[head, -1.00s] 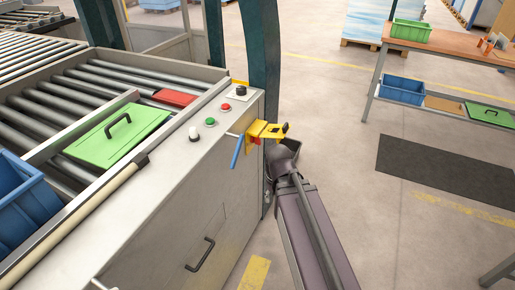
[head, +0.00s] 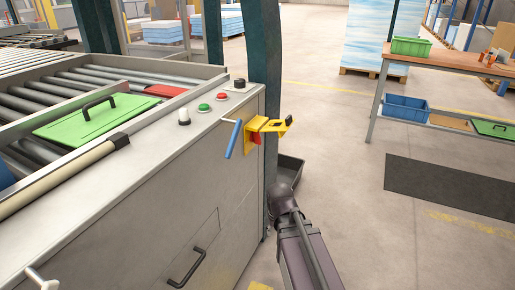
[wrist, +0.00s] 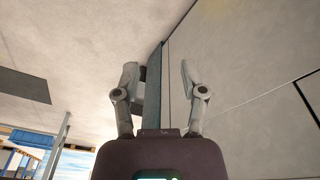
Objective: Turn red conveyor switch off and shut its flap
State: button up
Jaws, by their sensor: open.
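The red conveyor switch (head: 255,139) sits on a yellow mount at the far end of the grey machine's front. Its yellow flap (head: 275,127) stands open, sticking out to the right with a dark cut-out at its end. The exact position of the red switch is too small to tell. My gripper (wrist: 159,70) shows in the wrist view with its two fingers apart and nothing between them. The machine's pale side panel (wrist: 255,70) is to its right. The switch is not visible in the wrist view. In the head view my arm is low, below the flap, and the gripper cannot be made out.
A blue-handled lever (head: 233,139) hangs just left of the switch. Red, green, white and black buttons line the machine top. A dark green post (head: 263,50) rises behind the switch. A dark bin (head: 289,170) is behind my arm.

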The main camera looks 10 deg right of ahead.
jog(key=w+d+f+m+t+b, duration=0.1)
jog(key=w+d+f+t+b, duration=0.15)
jog(key=w+f+b, duration=0.2)
jog(key=w+d+r+m+t+h+b, duration=0.1)
jog(key=w+d+r+m+t+h, duration=0.15)
jog(key=w+d+t, duration=0.55)
jog(key=w+d+r+n+t+y, duration=0.1)
jog(key=w+d+r+n+t, duration=0.1)
jog(key=w+r+t, duration=0.5)
jog(key=w+d+r+n+t+y, duration=0.15)
jog(key=w+r, duration=0.35)
jog(key=r, duration=0.6)
jog(key=s+a+r+n+g+y, duration=0.1)
jog(key=s+a+n+g+y, duration=0.1)
jog(key=n+y, duration=0.6)
jog(key=s+a+r+n+g+y, duration=0.1)
jog(key=s+a+n+g+y, duration=0.1)
jog(key=s+n+g+y, duration=0.2)
jog(key=shift+a+n+g+y, duration=0.3)
jog(key=shift+n+g+y, duration=1.5)
jog(key=shift+y, duration=2.1)
jog(key=shift+a+r, duration=0.1)
